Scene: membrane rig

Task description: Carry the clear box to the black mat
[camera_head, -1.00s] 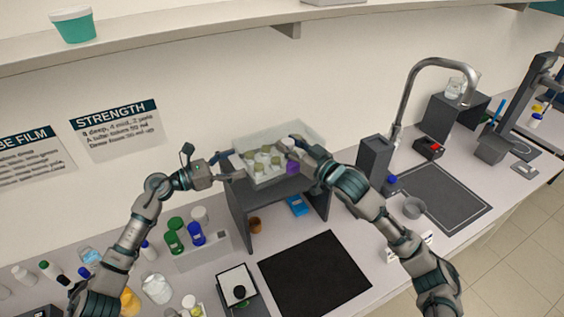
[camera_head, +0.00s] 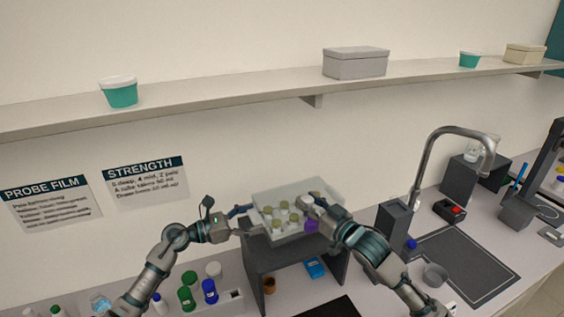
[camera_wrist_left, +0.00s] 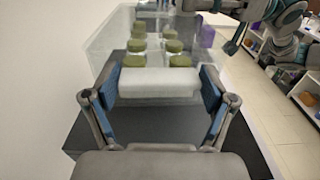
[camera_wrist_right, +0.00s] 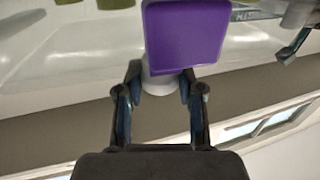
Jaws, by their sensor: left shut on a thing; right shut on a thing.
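The clear box (camera_head: 271,198) holds several small jars with olive lids. It is at the top of the dark grey stand (camera_head: 335,265); I cannot tell whether it touches it. My left gripper (camera_head: 236,222) is shut on the white handle (camera_wrist_left: 158,83) at the box's left end. My right gripper (camera_head: 308,205) is at the opposite end, shut on a white part (camera_wrist_right: 160,85), partly hidden by a purple block (camera_wrist_right: 186,36). The black mat (camera_head: 327,308) shows only partly at the bottom edge of the head view.
A blue item (camera_head: 315,268) and a brown jar (camera_head: 269,285) are under the stand. Bottles (camera_head: 209,291) stand to its left. A tall faucet (camera_head: 421,170) and a dark block (camera_head: 393,220) are to the right. A wall shelf (camera_head: 220,98) runs above.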

